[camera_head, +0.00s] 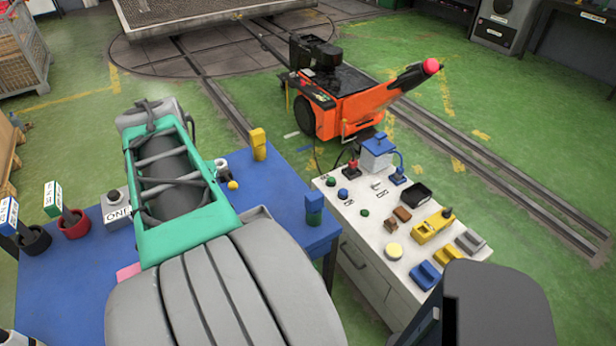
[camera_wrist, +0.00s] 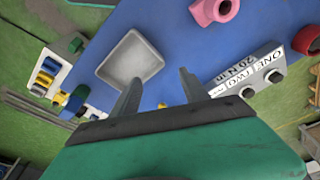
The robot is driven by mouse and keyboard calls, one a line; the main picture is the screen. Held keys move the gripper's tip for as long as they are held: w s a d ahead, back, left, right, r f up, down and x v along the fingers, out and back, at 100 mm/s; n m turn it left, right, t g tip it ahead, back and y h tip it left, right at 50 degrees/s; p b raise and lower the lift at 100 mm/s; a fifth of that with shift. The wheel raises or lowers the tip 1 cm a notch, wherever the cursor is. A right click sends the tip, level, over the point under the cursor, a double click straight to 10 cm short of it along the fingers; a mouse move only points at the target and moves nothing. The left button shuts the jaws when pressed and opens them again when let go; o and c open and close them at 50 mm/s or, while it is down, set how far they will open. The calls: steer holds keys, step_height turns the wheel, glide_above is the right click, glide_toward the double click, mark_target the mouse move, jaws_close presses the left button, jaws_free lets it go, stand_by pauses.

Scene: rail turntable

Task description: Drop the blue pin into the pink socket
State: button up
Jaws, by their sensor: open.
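My gripper (camera_wrist: 157,92) is open and empty above the blue table in the wrist view; the arm hides its fingers in the head view. The pink socket (camera_wrist: 218,8) is a short ring-like piece at the top of the wrist view, beyond and right of the fingertips. Only a pink corner (camera_head: 128,271) shows beside my arm in the head view. A blue block on a green lower part (camera_head: 313,207), perhaps the blue pin, stands at the table's right edge. A similar blue and green piece (camera_wrist: 74,101) shows left of the fingers in the wrist view.
A grey tray (camera_wrist: 130,62) lies just left of my fingers. A labelled box (camera_wrist: 248,85) stands right. Red (camera_head: 75,226) and black (camera_head: 34,241) pots are at the table's left, a yellow block (camera_head: 258,143) at its back. A cluttered white cabinet (camera_head: 345,232) stands right.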

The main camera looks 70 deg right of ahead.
steer(key=s+d+m+g, duration=0.1)
steer(key=s+d+m, duration=0.7)
steer(key=s+d, duration=0.35)
steer(key=m+g+y, duration=0.1)
steer(key=m, duration=0.3)
glide_above(314, 195)
steer(key=shift+w+a, duration=0.15)
steer(key=shift+a, duration=0.2)
steer(key=f, duration=0.7)
steer(key=shift+s+d+f, duration=0.3)
steer(key=shift+d+f, duration=0.05)
steer(key=shift+d, duration=0.05)
steer(key=shift+c, duration=0.4)
jaws_close()
steer(key=shift+r, duration=0.1)
